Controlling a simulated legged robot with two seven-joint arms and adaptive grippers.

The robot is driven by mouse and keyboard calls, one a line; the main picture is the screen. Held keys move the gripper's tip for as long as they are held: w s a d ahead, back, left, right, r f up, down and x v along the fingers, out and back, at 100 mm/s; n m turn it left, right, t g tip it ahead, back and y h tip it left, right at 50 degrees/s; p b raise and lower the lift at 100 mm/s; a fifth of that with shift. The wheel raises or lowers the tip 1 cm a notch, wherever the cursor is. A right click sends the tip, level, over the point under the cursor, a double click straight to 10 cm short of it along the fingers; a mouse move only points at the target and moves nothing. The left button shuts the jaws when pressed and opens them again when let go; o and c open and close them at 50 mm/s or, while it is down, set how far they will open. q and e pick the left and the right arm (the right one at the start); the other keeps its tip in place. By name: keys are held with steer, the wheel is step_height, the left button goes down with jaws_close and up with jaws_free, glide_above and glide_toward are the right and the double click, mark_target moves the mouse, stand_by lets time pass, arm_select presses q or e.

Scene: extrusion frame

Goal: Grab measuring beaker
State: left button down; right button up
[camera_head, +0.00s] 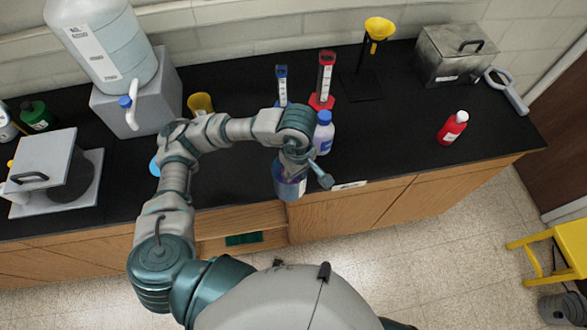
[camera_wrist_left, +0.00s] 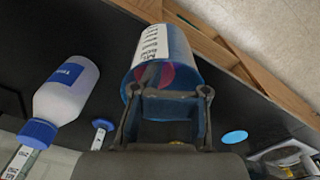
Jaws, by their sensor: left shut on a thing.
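The measuring beaker (camera_head: 289,185) is a blue, see-through cup with a white label, at the front edge of the black counter in the head view. In the left wrist view the beaker (camera_wrist_left: 180,58) fills the upper middle, with its label and something pinkish showing inside. My left gripper (camera_head: 296,163) is shut on the beaker; its fingers (camera_wrist_left: 168,112) sit at the beaker's near side in the wrist view. The arm hides part of the beaker in the head view. I cannot tell whether its base touches the counter. My right gripper is not in view.
A white bottle with a blue cap (camera_head: 323,132) stands close behind the gripper. Blue (camera_head: 282,85) and red (camera_head: 323,82) cylinders and a yellow funnel on a stand (camera_head: 375,42) are farther back. The counter's middle right is clear.

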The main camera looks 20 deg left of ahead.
arm_select(q)
steer(key=shift+d, duration=0.15)
steer(key=shift+c, duration=1.9)
jaws_free()
steer(key=shift+r, duration=0.15)
